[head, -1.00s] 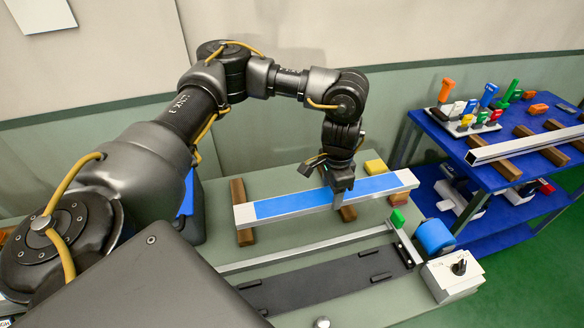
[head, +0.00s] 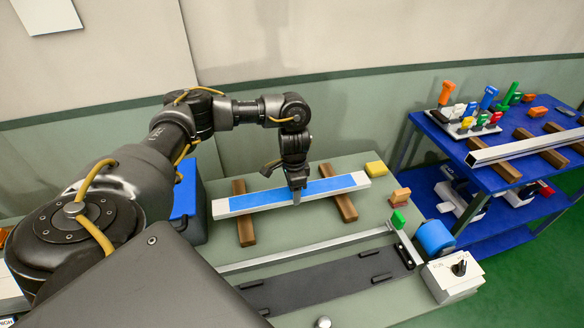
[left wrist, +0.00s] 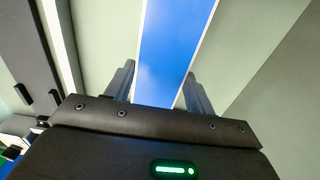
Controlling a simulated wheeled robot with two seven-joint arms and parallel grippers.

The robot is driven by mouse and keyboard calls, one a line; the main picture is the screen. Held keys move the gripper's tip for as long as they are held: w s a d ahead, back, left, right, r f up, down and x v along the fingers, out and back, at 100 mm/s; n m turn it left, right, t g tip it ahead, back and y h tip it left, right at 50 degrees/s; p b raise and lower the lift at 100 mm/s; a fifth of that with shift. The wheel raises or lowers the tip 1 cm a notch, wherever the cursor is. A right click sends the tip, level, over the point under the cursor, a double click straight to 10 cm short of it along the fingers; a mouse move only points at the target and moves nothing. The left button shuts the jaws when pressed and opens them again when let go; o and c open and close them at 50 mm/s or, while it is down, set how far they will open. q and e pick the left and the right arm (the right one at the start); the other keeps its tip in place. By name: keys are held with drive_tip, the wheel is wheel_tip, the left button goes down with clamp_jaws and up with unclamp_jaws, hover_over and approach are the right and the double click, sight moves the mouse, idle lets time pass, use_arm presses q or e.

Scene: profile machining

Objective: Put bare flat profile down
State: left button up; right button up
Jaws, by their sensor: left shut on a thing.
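The flat profile (head: 322,186) is a long light bar with a blue top face and pale ends. My left gripper (head: 296,195) is shut on it near its middle. The bar lies across or just above two brown wooden bars (head: 244,222) (head: 340,194) on the bench; I cannot tell whether it touches them. In the left wrist view the blue face (left wrist: 170,50) runs between the two fingers (left wrist: 158,90). My right gripper is not in view.
A grey-green bench (head: 300,228) carries a rail (head: 305,248), a dark plate (head: 320,284), a yellow block (head: 376,169), wooden and green blocks (head: 398,219), and a blue roller (head: 435,237). A blue cart (head: 450,150) with tools stands right. A blue bin (head: 187,200) stands left.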

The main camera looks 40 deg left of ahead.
use_arm(q)
drive_tip(key=shift+a+f, duration=0.25)
drive_tip(key=shift+s+f, duration=0.1)
drive_tip(key=shift+f, duration=0.3)
drive_tip(key=shift+f+p, duration=0.5)
drive_tip(key=shift+f, duration=0.65)
drive_tip(key=shift+f, duration=0.15)
drive_tip(key=shift+f, duration=0.25)
drive_tip(key=o, duration=1.3)
